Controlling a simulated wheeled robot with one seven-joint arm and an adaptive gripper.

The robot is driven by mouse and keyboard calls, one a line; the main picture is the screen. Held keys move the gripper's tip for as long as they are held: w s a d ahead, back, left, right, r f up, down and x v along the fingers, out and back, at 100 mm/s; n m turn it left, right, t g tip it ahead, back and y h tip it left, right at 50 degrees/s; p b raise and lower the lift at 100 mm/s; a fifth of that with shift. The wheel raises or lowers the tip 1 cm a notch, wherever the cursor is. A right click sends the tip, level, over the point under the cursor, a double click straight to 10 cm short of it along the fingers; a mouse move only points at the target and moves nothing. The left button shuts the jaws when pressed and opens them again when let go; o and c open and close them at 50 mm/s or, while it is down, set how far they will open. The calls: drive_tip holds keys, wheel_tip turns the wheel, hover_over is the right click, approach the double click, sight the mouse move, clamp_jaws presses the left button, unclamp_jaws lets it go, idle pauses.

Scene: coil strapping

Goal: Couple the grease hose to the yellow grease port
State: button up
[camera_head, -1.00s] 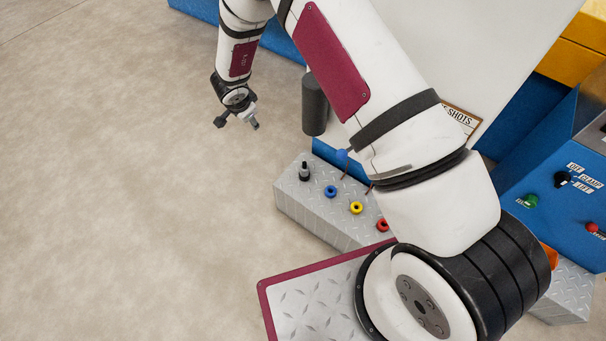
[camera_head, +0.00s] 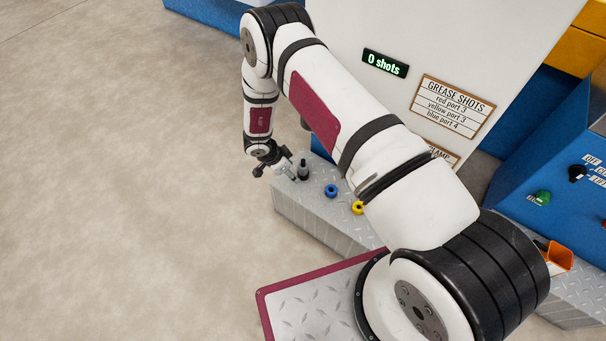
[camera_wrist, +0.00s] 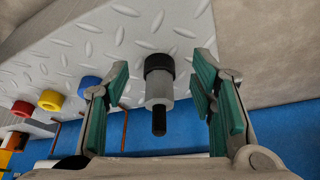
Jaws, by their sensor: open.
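The hose coupler, a grey cylinder with a black collar and dark tip (camera_head: 303,170), stands upright at the left end of the grey tread-plate block. The yellow grease port (camera_head: 357,208) is a ring on the same block, to the right of the blue port (camera_head: 331,191). My gripper (camera_head: 287,168) is open and empty, close to the coupler's left. In the wrist view the coupler (camera_wrist: 159,88) appears between the spread green-padded fingers (camera_wrist: 160,100), with a gap on each side. The yellow port also shows there at left (camera_wrist: 50,100).
The red port (camera_wrist: 22,108) shows only in the wrist view; my arm covers its place in the head view. A white panel bears a "0 shots" display (camera_head: 385,63) and a grease-shots sign (camera_head: 452,107). A blue control console (camera_head: 550,165) stands at right. Floor at left is clear.

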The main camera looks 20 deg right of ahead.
sight(301, 164)
drive_tip(key=d, duration=0.2)
drive_tip(key=w+d+b, duration=0.1)
drive_tip(key=d, duration=0.2)
drive_tip(key=shift+w+f, duration=0.1)
drive_tip(key=shift+f, duration=0.1)
drive_tip(key=shift+d+f+b, duration=0.1)
drive_tip(key=shift+f+b, duration=0.25)
drive_tip(key=shift+b, duration=0.05)
clamp_jaws()
